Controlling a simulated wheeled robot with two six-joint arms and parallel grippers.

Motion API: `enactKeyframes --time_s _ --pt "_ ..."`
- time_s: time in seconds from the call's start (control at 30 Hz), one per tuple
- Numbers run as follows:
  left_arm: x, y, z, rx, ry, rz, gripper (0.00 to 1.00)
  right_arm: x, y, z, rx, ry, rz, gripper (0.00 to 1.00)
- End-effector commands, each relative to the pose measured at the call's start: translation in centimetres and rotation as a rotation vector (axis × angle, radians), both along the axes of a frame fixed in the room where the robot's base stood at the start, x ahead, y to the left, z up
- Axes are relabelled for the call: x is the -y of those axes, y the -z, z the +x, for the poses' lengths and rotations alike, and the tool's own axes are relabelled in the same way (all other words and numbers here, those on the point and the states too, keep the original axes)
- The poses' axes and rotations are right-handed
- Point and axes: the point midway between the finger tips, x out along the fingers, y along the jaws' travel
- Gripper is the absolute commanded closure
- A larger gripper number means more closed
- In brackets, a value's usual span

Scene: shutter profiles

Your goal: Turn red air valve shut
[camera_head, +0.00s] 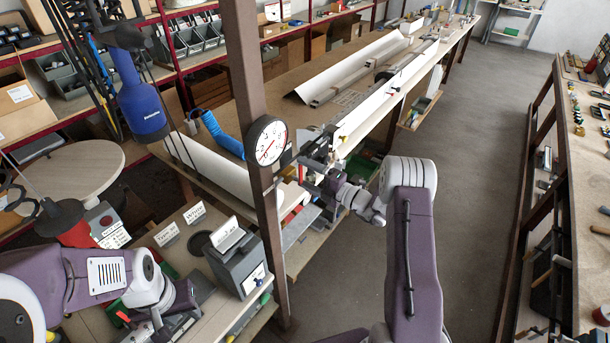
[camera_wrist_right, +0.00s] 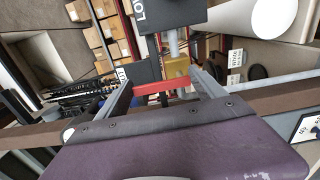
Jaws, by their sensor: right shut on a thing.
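The red air valve handle (camera_wrist_right: 152,87) shows in the right wrist view as a red bar between the fingers of my right gripper (camera_wrist_right: 165,82). The fingers are shut on it, one at each side. A brass-coloured valve body (camera_wrist_right: 177,68) sits just behind the bar, below a grey pipe (camera_wrist_right: 173,42). In the head view my right gripper (camera_head: 312,168) is beside the post with the dial gauge; a small red part of the handle (camera_head: 301,174) shows there. My left gripper (camera_head: 185,318) is low at the lower left, and its fingers are hard to make out.
The round gauge (camera_head: 267,141) is on a brown post (camera_head: 246,75) close to my right gripper. A grey box (camera_head: 237,262) stands on the near bench beside my left arm. A long workbench lies behind. The grey floor (camera_head: 461,190) at the right is clear.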

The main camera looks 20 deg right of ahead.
Motion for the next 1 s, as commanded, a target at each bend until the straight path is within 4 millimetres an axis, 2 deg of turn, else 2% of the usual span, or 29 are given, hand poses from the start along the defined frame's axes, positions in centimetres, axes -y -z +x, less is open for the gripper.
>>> enactKeyframes --time_s 0.6,0.63,0.7,1.0 --pt "0.0 -0.03 0.0 0.0 0.0 0.0 0.62 0.05 0.13 0.02 -0.027 -0.001 0.033 0.94" --pt "0.0 -0.03 0.0 0.0 0.0 0.0 0.62 0.05 0.13 0.02 -0.027 -0.001 0.033 0.18" --pt "0.0 -0.03 0.0 0.0 0.0 0.0 0.62 0.06 0.13 0.03 -0.027 -0.001 0.032 0.0" --pt "0.0 0.51 0.0 0.0 0.0 0.0 0.62 0.54 0.33 -0.42 -0.026 0.002 0.032 0.0"
